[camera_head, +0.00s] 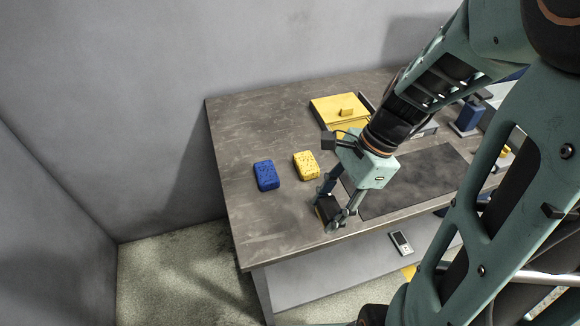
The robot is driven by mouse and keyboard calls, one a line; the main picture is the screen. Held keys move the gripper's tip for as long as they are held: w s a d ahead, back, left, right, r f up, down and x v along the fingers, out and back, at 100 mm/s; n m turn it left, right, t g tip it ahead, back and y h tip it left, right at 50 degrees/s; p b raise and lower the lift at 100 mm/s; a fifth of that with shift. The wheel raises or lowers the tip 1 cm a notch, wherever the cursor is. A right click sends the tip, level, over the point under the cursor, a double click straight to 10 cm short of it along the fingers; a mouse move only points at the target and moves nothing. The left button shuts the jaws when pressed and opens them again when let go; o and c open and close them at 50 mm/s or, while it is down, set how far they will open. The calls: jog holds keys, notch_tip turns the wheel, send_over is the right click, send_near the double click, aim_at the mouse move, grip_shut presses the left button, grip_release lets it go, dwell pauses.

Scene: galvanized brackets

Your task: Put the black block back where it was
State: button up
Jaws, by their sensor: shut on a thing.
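My gripper (333,207) points down near the front edge of the table (262,222). It is shut on the black block (325,208), which shows as a small dark shape between the fingers. The fingers hide part of the block. I cannot tell whether the block touches the table top or hangs just above it.
A blue sponge (266,175) and a yellow sponge (306,166) lie left of my gripper. A yellow box (340,113) stands behind it. A dark mat (420,182) lies to the right. A handheld device (401,243) is on the lower shelf.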

jog(key=w+a+f+b, duration=0.6)
jog(key=f, duration=0.1)
jog(key=shift+w+a+f, duration=0.15)
jog(key=shift+a, duration=0.05)
jog(key=f+b, duration=0.3)
jog(key=shift+w+a, duration=0.3)
jog(key=shift+f+b, duration=0.4)
jog(key=shift+b, duration=0.05)
jog(key=shift+f, duration=0.1)
jog(key=shift+f, duration=0.15)
jog(key=o, duration=1)
